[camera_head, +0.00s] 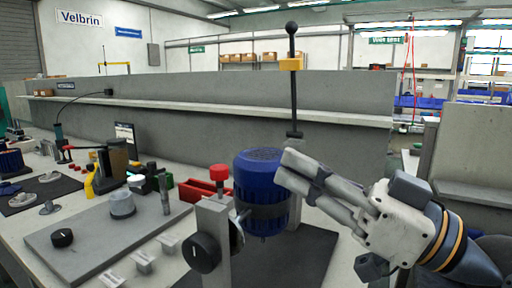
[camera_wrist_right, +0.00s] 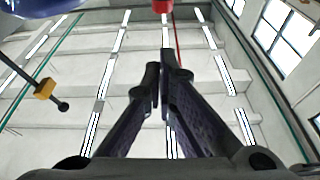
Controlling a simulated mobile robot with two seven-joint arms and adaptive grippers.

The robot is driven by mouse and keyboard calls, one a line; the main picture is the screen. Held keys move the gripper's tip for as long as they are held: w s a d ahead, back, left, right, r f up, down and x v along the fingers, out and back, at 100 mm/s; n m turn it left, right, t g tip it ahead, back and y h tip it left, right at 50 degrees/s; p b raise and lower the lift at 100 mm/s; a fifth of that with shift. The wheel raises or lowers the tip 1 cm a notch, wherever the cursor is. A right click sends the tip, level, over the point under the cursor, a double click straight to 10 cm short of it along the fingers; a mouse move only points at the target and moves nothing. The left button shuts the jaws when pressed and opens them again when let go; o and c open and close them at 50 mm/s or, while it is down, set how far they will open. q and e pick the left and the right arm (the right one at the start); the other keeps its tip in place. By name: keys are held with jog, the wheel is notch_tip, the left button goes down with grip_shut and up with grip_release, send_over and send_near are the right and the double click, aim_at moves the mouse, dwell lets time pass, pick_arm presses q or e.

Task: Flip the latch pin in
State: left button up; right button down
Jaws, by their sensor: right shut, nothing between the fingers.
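A red-capped pin (camera_head: 219,176) stands on top of a grey upright bracket (camera_head: 212,228) with a black knob (camera_head: 202,253). I cannot tell for sure that it is the latch pin. A red part shows at the top edge of the right wrist view (camera_wrist_right: 162,6). A blue ribbed motor (camera_head: 260,172) sits upright behind the bracket, a dark band around it. My right gripper (camera_head: 284,168) is shut and empty, its fingertips overlapping the motor's right side in the head view; contact is unclear. Its fingers are together in the wrist view (camera_wrist_right: 160,64). My left gripper is out of view.
A tall black rod with a ball top (camera_head: 292,80) and yellow collar (camera_head: 291,64) rises behind the motor. A red bin (camera_head: 204,191), a grey plate (camera_head: 90,248) with fittings, and several small parts lie to the left. A low grey wall (camera_head: 200,130) runs behind.

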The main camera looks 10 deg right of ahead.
jog(key=shift+s+d+r+n, duration=0.1)
jog(key=shift+s+r+n, duration=0.05)
jog(key=shift+r, duration=0.25)
jog(key=shift+s+d+r+n, duration=0.1)
jog(key=shift+r+n, duration=0.05)
jog(key=shift+r, duration=0.2)
notch_tip(320, 180, up, 3)
send_over(219, 177)
jog(key=d, duration=0.3)
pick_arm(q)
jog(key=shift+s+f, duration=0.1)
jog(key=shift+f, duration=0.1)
pick_arm(e)
jog(key=f, duration=0.3)
jog(key=shift+a+f, duration=0.25)
jog(key=shift+f, duration=0.15)
pick_arm(q)
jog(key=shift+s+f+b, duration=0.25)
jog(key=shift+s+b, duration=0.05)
jog(key=shift+b, duration=0.1)
pick_arm(e)
notch_tip(219, 177, down, 2)
jog(key=shift+f, duration=0.25)
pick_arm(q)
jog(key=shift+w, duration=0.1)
pick_arm(e)
jog(key=shift+r, duration=0.1)
